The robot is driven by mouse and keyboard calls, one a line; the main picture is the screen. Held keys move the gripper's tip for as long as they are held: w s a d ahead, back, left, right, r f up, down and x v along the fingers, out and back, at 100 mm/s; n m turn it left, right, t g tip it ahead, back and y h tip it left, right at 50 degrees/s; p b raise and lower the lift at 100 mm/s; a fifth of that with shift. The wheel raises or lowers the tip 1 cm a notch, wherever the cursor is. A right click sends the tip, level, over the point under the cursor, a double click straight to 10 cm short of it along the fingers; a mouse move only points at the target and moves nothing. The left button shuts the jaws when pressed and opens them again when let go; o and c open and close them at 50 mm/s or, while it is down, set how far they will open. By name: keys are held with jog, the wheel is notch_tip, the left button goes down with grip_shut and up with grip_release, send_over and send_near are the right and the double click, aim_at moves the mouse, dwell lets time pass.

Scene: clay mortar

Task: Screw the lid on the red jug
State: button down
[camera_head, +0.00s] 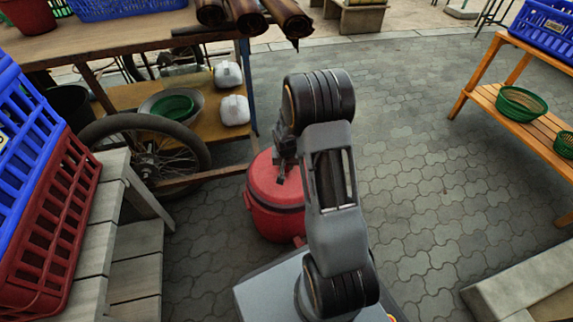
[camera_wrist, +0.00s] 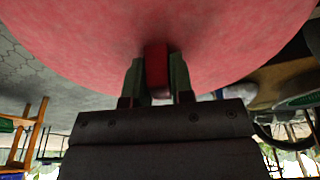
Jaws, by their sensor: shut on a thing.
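The red jug (camera_head: 275,222) stands on the paving beside a low wooden table. Its red lid (camera_head: 262,178) is at the jug's mouth, with a dark band below its edge; I cannot tell whether it is seated or screwed. My gripper (camera_head: 281,174) is over the lid, partly hidden by my arm. In the wrist view my gripper (camera_wrist: 157,80) is shut on a small red grip (camera_wrist: 157,64) that stands out from the lid's broad red face (camera_wrist: 80,40). The jug's right side is hidden behind my arm.
A bicycle wheel (camera_head: 150,160) and a wooden table (camera_head: 140,40) with rolled brown items (camera_head: 245,18) are at the left. Blue and red crates (camera_head: 50,215) stand at the near left. A wooden bench (camera_head: 487,90) is at the right. The paving between is clear.

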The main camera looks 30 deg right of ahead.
jog(key=shift+w+a, duration=0.15)
jog(key=shift+a, duration=0.45)
jog(key=shift+f+b, duration=0.4)
jog(key=shift+b, duration=0.05)
dwell(1.6)
jog(key=shift+f, duration=0.1)
dwell(0.5)
jog(key=shift+m+b, duration=1.05)
jog(key=shift+m, duration=0.05)
jog(key=shift+m+h+b, duration=0.3)
